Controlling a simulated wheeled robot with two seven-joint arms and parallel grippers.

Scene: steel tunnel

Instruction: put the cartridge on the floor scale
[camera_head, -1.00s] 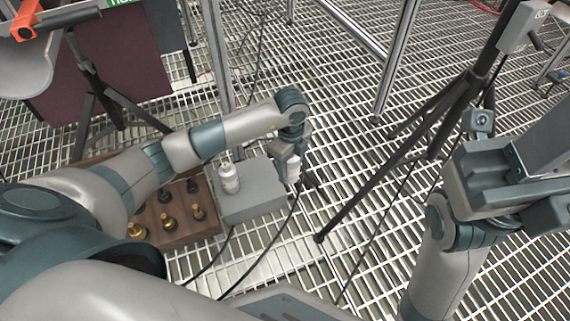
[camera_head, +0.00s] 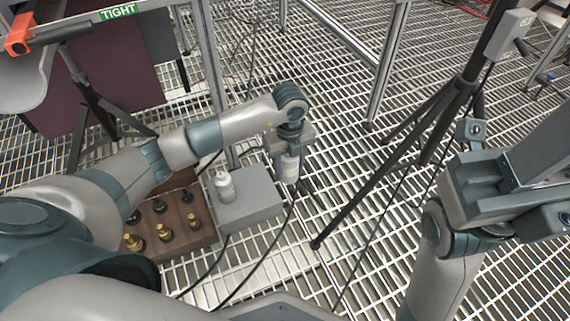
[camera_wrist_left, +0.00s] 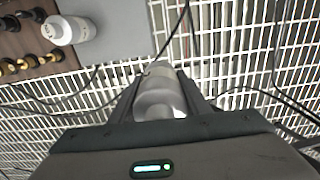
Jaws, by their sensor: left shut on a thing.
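My left gripper (camera_head: 289,158) is shut on a white cylindrical cartridge (camera_head: 290,170). It holds the cartridge at the right of a low grey box (camera_head: 258,203). In the left wrist view the cartridge (camera_wrist_left: 160,95) sits between the two dark fingers, with the floor grating behind it. A second white bottle-like cylinder (camera_head: 225,186) stands upright on the grey box; it also shows in the left wrist view (camera_wrist_left: 68,29). I cannot tell for sure which thing is the floor scale. My right gripper (camera_head: 485,185) is at the right, its fingers unclear.
A wooden block (camera_head: 190,240) with several brass and black knobbed pieces adjoins the grey box on the left. A dark tripod (camera_head: 400,150) stands to the right, with a small grey display box (camera_head: 515,24). Black cables cross the metal grating. Open grating lies between box and tripod.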

